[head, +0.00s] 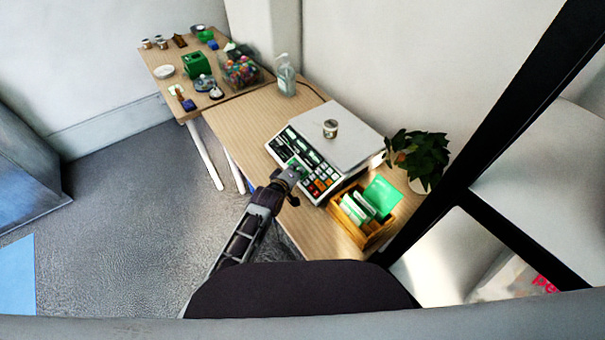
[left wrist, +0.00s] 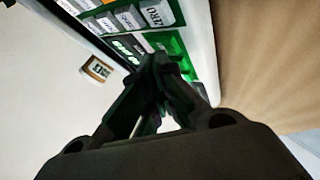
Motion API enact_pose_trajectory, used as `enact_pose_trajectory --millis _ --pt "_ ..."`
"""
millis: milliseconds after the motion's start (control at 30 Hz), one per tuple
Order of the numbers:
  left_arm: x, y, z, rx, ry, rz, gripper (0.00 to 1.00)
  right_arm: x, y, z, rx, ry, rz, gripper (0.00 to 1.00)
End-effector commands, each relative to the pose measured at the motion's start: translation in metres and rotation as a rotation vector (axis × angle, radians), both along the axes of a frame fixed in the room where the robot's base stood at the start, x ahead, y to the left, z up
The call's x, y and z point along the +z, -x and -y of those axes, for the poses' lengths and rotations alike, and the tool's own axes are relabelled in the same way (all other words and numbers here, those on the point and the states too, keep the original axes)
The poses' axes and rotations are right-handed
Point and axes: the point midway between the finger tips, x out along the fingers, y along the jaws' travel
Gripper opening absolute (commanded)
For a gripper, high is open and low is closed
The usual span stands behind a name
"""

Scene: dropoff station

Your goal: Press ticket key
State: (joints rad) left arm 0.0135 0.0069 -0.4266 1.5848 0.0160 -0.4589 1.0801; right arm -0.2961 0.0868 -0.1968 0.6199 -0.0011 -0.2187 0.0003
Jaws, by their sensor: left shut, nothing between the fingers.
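A white scale (head: 352,137) with a dark key panel stands on the wooden table. Its panel has white, green, orange and red keys; the ticket key cannot be told apart by its label. My left gripper (head: 293,170) is shut and empty, with its fingertips at the front edge of the key panel. In the left wrist view, the shut fingertips (left wrist: 160,62) are over or against the green keys (left wrist: 172,42) and hide part of them; contact cannot be told. A grey ZERO key (left wrist: 158,12) shows beyond them. My right gripper is not in view.
A small labelled tub (head: 330,128) stands on the scale's pan. A wooden box (head: 352,233) with green cards and a potted plant (head: 418,155) stand right of the scale. A pump bottle (head: 286,80) is behind it. Several small items crowd the far table (head: 160,83).

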Motion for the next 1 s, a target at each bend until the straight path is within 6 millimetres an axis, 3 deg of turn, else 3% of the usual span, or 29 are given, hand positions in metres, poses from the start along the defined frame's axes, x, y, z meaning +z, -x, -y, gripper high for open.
enact_pose_trajectory --millis 500,1000 --pt "-0.0034 -0.0009 0.0013 0.000 0.000 0.000 0.00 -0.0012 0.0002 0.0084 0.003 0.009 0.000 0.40" --pt "-0.0052 -0.0012 0.0021 0.000 0.000 0.000 0.00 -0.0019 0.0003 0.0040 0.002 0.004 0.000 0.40"
